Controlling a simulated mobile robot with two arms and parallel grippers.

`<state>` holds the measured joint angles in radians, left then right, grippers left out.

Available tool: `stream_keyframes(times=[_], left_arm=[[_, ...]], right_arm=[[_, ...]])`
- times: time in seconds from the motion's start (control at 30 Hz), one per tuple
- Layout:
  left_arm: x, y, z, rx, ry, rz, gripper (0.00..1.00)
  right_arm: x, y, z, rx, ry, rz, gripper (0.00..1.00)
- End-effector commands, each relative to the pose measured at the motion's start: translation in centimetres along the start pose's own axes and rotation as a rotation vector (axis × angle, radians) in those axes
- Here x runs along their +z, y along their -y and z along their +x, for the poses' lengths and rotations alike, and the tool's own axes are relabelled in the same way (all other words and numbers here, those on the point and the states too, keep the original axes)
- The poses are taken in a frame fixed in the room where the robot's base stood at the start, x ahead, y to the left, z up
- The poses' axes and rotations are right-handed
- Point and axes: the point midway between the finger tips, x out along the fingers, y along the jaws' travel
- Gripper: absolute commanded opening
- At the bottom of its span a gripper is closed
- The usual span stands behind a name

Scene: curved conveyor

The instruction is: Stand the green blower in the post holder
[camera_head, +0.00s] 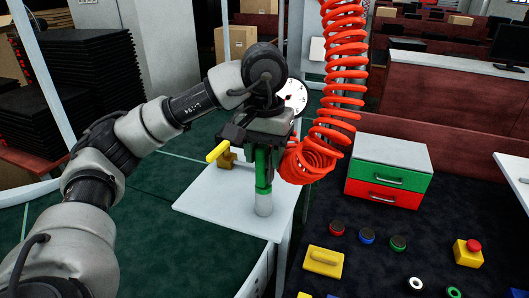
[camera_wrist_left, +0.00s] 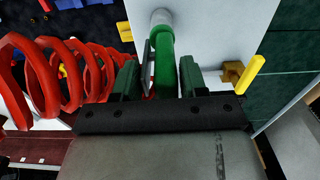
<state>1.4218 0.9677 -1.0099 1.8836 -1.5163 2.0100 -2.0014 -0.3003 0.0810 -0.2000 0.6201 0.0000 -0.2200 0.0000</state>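The green blower (camera_head: 262,174) hangs upright from my left gripper (camera_head: 266,141). Its lower end meets the top of a short grey cylindrical post holder (camera_head: 264,204); how deep it sits inside cannot be told. In the left wrist view, the blower's green tube (camera_wrist_left: 165,62) lies between the two dark fingers (camera_wrist_left: 160,82), with a thin dark lever along its left side. The fingers close on the tube and lever together. The grey holder (camera_wrist_left: 161,17) shows at the tube's far end. The blower's top is hidden by the gripper. My right gripper is not in view.
The holder stands on a white board (camera_head: 220,205). A brass valve with a yellow handle (camera_head: 217,151) is just left of the blower. A red coiled hose (camera_head: 338,100) hangs close on its right. A drawer box (camera_head: 389,170) and several buttons lie further right.

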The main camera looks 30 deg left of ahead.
Motion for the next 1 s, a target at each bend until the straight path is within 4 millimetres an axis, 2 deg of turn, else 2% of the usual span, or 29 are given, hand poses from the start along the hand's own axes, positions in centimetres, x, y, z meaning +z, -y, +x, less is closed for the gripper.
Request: stream_keyframes(times=[0.03, 0.13, 0.5, 0.67, 1.0], left_arm=[[0.0, 0.0, -0.1, 0.000, -0.001, 0.000, 0.50], [0.0, 0.0, -0.1, 0.000, 0.000, 0.000, 0.65], [0.0, 0.0, -0.6, -0.001, -0.001, 0.000, 0.65], [-0.1, 0.0, -2.8, 0.000, -0.006, -0.002, 0.65], [0.0, 0.0, -8.8, 0.000, -0.005, -0.001, 0.65]], right_arm=[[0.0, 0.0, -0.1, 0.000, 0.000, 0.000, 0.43], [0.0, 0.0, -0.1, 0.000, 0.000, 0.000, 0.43], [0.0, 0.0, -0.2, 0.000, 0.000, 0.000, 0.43], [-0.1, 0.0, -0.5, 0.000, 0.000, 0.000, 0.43], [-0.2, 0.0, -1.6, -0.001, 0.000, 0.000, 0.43]])
